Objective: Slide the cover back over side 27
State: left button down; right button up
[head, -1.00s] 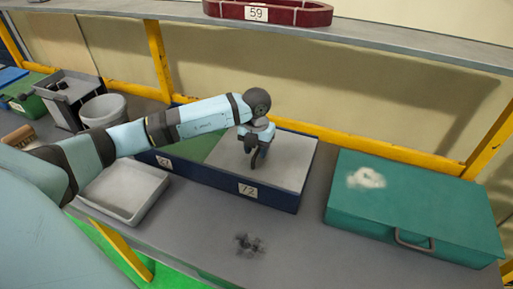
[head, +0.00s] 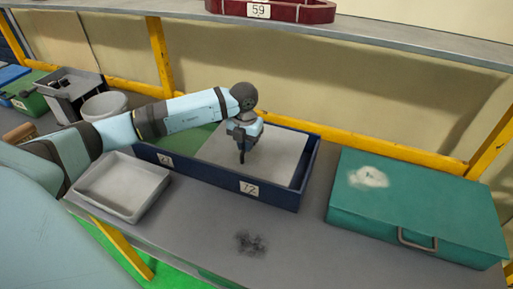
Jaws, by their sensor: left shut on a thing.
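A dark blue two-sided box (head: 220,181) stands on the grey shelf, with a 72 label (head: 249,188) at its right front. A second label (head: 166,161) at its left front is partly unclear. A flat grey cover (head: 278,157) lies over the middle and right of the box. Green (head: 185,142) shows to its left, and a narrow gap shows at the box's right end. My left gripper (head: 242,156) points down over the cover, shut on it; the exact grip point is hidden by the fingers. My right gripper is out of view.
A teal case (head: 440,205) with a front handle and a white patch stands at the right. An empty grey tray (head: 122,188) sits at the left front, and a white bucket (head: 103,106) behind it. A dark smudge (head: 250,243) marks the shelf front.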

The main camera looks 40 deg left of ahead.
pick_arm(q)
jog(key=s+a+b, duration=0.2)
jog(key=s+a, duration=0.1)
jog(key=a, duration=1)
jog(key=s+a+b, duration=0.3)
jog(key=a, duration=1)
jog(key=shift+b, duration=0.35)
jog(key=shift+s+r, duration=0.1)
jog(key=c, duration=1.1)
grip_release()
jog(key=shift+c, duration=0.2)
notch_tip(320, 180, up, 14)
